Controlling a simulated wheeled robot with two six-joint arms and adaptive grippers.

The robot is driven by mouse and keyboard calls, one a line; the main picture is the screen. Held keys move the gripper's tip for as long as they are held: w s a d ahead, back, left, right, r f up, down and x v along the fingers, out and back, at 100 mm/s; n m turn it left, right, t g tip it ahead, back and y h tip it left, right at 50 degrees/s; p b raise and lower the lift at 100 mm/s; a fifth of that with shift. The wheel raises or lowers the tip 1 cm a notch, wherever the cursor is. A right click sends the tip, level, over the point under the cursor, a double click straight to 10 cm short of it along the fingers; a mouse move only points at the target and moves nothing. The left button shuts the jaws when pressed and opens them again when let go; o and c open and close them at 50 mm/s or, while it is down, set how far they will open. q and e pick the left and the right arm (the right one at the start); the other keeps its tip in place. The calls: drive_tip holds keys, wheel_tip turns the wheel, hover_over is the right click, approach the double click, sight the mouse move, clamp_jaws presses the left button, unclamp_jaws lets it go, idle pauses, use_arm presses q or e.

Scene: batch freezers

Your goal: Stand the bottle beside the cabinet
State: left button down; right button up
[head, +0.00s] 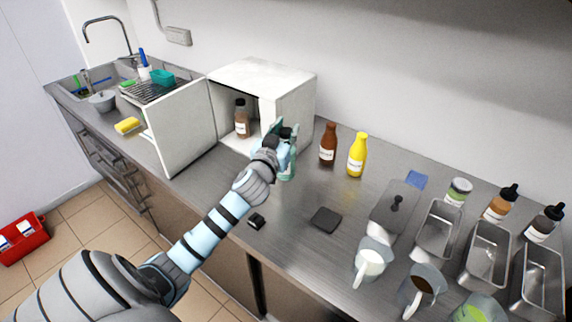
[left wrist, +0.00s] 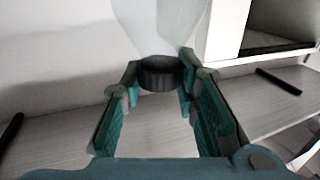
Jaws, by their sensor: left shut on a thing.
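The white cabinet (head: 294,112) stands on the steel counter with its door (head: 187,130) open to the left. A brown bottle (head: 241,121) with a dark cap stands inside it. My left gripper (head: 283,143) is shut on a pale, clear bottle (head: 288,172) with a dark cap, in front of the cabinet's right side. The gripper partly hides this bottle. I cannot tell whether its base touches the counter. In the left wrist view the bottle's black cap (left wrist: 160,74) shows between the fingers (left wrist: 160,100), with part of the cabinet (left wrist: 228,30) at upper right. My right gripper is out of view.
A brown sauce bottle (head: 328,145) and a yellow bottle (head: 357,155) stand right of the held bottle. Metal pans (head: 437,229), jugs (head: 371,260) and dropper bottles crowd the right. A dark square pad (head: 326,219) lies on the front counter, with bare steel around it.

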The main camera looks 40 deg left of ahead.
use_arm(q)
wheel_tip(320, 180, down, 9)
drive_tip(key=b, duration=0.2)
drive_tip(key=shift+w+f+b, duration=0.1)
drive_tip(key=shift+f+b, duration=0.05)
drive_tip(key=shift+b, duration=0.25)
drive_tip(key=c, duration=1.7)
unclamp_jaws()
drive_tip(key=o, duration=0.5)
drive_tip(key=shift+c, duration=0.2)
